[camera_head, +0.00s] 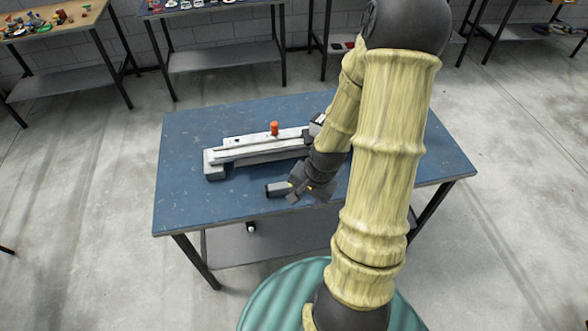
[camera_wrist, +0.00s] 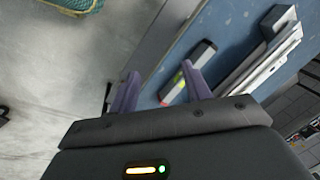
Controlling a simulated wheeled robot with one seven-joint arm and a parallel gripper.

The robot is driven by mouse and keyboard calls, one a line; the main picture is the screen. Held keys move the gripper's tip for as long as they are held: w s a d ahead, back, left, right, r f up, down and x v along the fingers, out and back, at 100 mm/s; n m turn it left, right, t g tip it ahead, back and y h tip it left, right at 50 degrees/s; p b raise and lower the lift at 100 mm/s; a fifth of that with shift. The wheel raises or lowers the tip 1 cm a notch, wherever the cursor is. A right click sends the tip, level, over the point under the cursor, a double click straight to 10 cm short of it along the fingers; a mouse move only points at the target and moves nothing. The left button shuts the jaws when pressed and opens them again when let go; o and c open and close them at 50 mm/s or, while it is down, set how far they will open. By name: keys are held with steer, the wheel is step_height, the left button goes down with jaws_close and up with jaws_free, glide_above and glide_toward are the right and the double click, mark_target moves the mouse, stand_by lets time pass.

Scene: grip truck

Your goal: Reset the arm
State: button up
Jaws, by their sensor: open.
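My gripper (camera_head: 304,192) is low over the front middle of the blue table (camera_head: 190,208), in front of the long device. In the wrist view its two purple fingers (camera_wrist: 160,72) are spread apart with nothing held between them. A small grey and dark block (camera_head: 277,189) lies on the table just left of the gripper. It also shows in the wrist view (camera_wrist: 204,51), partly behind the right finger, with coloured markings. The long grey-white device (camera_head: 225,157) lies behind the gripper, its right end partly hidden by my arm.
An orange knob (camera_head: 274,127) stands up at the device. The front left of the table is bare. A lower shelf (camera_head: 225,245) is under the table. Benches with small items, such as the wooden one (camera_head: 85,20), stand at the back, with open floor between.

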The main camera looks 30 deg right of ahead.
steer(key=s+a+r+n+h, duration=0.1)
steer(key=s+a+r+n, duration=0.1)
steer(key=a+r+n, duration=0.7)
step_height(320, 180, up, 4)
steer(key=shift+s+r+n, duration=0.1)
steer(key=shift+s+n, duration=0.2)
steer(key=shift+n, duration=0.5)
steer(key=shift+c, duration=1.3)
steer(key=shift+w, duration=0.1)
